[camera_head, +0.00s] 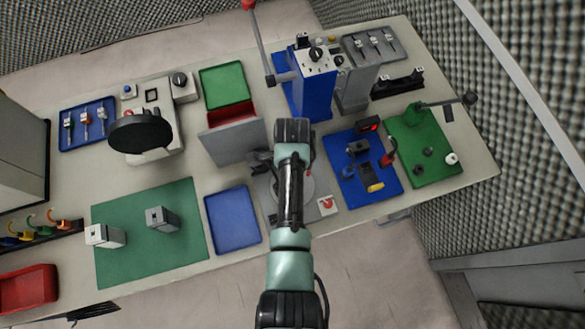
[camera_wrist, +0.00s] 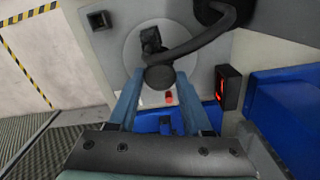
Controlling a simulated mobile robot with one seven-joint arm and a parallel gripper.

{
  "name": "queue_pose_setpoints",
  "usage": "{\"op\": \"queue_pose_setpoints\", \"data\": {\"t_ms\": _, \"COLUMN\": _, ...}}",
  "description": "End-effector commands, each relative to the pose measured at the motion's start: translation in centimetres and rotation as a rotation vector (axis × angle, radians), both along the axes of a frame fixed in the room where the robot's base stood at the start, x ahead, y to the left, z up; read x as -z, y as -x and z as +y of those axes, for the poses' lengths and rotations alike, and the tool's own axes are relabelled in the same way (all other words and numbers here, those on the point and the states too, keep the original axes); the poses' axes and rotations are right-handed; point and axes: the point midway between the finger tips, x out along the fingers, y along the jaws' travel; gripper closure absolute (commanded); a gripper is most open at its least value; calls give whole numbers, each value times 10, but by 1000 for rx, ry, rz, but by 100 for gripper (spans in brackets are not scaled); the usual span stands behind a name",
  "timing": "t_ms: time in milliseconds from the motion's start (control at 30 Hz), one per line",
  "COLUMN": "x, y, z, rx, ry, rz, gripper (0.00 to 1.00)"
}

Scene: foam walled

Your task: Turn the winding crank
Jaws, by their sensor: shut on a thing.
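The winding crank (camera_wrist: 205,38) shows in the wrist view as a black curved arm over a round grey disc on a grey panel. Its dark round knob sits between the two blue fingers of my gripper (camera_wrist: 159,78), which is shut on it. The knob hides part of the disc's lower edge. In the head view my arm covers most of the grey crank unit (camera_head: 269,190), and the fingertips and knob are hidden there.
In the wrist view a box with a red display (camera_wrist: 227,88) and a blue surface (camera_wrist: 290,110) lie close right. In the head view a tall blue box (camera_head: 313,92) stands behind, a grey panel (camera_head: 232,143) left, and a blue mat with parts (camera_head: 350,185) right.

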Motion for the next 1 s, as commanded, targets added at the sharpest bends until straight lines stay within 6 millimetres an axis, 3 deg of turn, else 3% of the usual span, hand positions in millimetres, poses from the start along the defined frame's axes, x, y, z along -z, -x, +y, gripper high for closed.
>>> {"op": "queue_pose_setpoints", "data": {"t_ms": 1000, "x": -1, "y": -1, "z": 1, "rx": -509, "ry": -1, "rz": -3, "gripper": 100}}
